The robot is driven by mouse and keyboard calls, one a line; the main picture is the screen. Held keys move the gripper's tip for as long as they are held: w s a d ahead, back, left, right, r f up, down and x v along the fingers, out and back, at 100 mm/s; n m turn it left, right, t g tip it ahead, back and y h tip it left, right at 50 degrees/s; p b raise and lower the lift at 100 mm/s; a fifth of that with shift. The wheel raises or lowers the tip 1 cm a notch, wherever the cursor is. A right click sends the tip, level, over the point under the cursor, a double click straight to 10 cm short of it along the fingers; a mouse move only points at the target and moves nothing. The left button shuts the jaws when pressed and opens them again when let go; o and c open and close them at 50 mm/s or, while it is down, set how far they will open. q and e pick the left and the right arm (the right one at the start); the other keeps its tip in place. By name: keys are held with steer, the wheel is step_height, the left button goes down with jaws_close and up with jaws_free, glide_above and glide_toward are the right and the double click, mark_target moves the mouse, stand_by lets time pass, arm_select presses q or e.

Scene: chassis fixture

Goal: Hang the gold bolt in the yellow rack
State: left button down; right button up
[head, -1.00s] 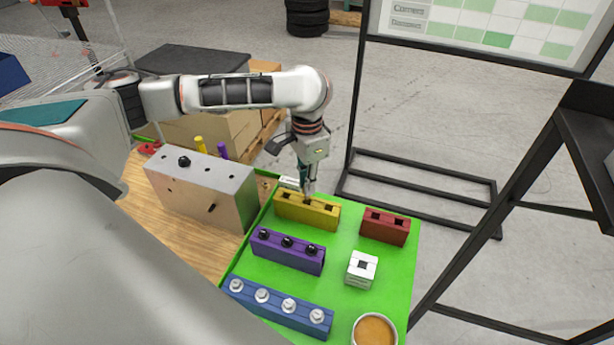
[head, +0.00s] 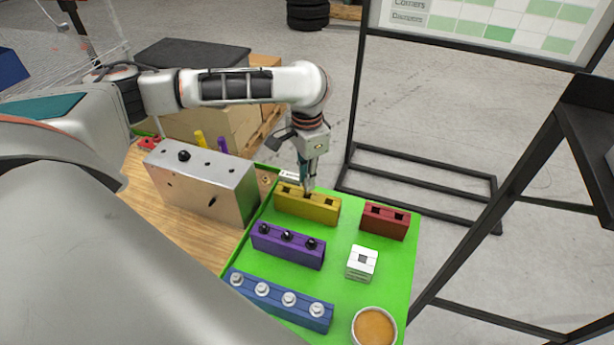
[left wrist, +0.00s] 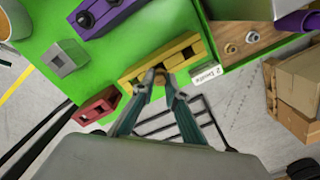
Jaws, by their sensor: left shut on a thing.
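The yellow rack (head: 306,208) stands at the back of the green mat, with square slots along its top. It also shows in the left wrist view (left wrist: 175,57). My left gripper (head: 309,188) points down at the middle of the rack and is shut on the gold bolt (left wrist: 160,79). The bolt shows only as a small brownish-gold patch between the fingertips, at the rack's middle slot. The fingers mostly hide it, and I cannot tell how deep it sits. The rack's outer slots look empty. My right gripper is not in view.
On the green mat (head: 345,238) stand a purple rack (head: 288,247) with black bolts, a blue rack (head: 278,303) with several white bolts, a red rack (head: 385,222), a white block (head: 362,263) and a bowl (head: 374,329). A grey metal box (head: 205,190) stands left.

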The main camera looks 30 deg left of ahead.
arm_select(q)
steer(key=shift+f, duration=0.2)
steer(key=shift+f, duration=1.65)
steer(key=c, duration=2)
jaws_free()
steer(key=shift+o, duration=0.2)
steer(key=shift+r, duration=0.1)
step_height(320, 180, up, 8)
steer(key=shift+r, duration=0.45)
